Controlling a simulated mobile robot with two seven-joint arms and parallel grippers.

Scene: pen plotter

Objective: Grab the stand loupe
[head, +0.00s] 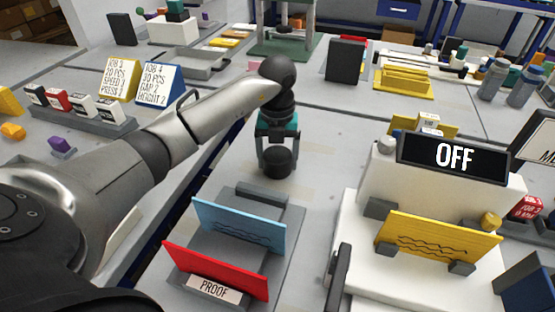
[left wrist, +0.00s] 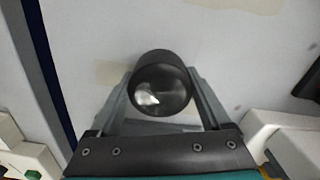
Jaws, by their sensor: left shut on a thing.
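The stand loupe, a short black cylinder, is at the tips of my left gripper (head: 276,148) in the head view, where its dark body (head: 277,163) shows below the fingers. In the left wrist view the loupe (left wrist: 161,84) shows its round glassy end with a bright reflection. The grey fingers of my left gripper (left wrist: 164,100) lie on both sides of it, shut on it. Whether the loupe touches the table is hard to tell. My right gripper is not in view.
A rack with a blue card (head: 238,229) and a red card (head: 215,270) stands in front of the loupe. A white machine with an OFF display (head: 453,158) stands to the right. Job cards (head: 160,84) stand at left. Bare table surrounds the loupe.

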